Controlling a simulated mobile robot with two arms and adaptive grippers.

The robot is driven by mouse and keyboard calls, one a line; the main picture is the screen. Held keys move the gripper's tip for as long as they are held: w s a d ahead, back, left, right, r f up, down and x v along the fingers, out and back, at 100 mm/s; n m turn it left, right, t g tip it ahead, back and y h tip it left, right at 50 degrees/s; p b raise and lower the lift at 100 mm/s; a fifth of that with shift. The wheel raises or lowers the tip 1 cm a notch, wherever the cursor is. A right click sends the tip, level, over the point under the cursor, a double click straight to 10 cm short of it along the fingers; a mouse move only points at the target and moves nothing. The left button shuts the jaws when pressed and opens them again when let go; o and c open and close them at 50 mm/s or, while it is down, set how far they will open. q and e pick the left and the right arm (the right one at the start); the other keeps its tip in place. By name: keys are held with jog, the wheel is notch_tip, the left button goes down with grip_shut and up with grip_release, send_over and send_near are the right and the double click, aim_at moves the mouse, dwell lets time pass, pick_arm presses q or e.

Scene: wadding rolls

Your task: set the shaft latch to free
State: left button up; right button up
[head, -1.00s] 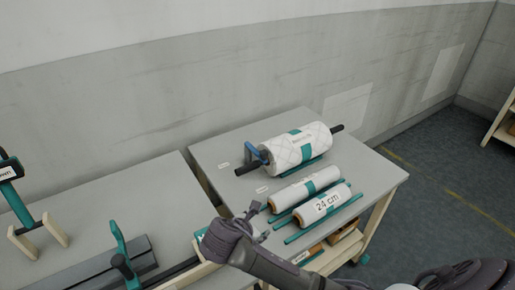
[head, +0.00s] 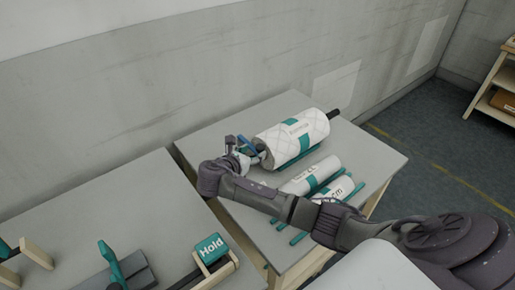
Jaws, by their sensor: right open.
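A large white quilted roll (head: 290,135) with a teal band lies on a dark shaft (head: 333,114) on the grey table. A blue part (head: 247,145) stands at the shaft's near left end, partly hidden by my right gripper. My right gripper (head: 243,151) is open at this blue part; I cannot tell whether it touches it. A teal block reading "Hold" (head: 210,249) sits on a wooden stand at the front table's right edge. I cannot tell for sure which part is the shaft latch. My left gripper is out of view.
Two smaller white rolls (head: 318,171) lie on teal rails in front of the big roll, partly behind my right arm. The grey front table (head: 110,215) holds a dark bar and teal handles. A wooden shelf (head: 497,85) stands far right.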

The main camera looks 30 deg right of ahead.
aim_at(259, 149)
jog(key=x, duration=0.2)
jog(key=shift+d, duration=0.4)
jog(key=shift+w+d+f, duration=0.15)
jog(key=shift+w+d, duration=0.05)
jog(key=shift+d, duration=0.05)
jog(key=shift+w+d+f, duration=0.2)
jog(key=shift+d, duration=0.05)
jog(key=shift+c, duration=0.5)
jog(key=c, duration=0.8)
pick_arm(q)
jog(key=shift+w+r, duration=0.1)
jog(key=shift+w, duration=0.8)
pick_arm(e)
grip_shut()
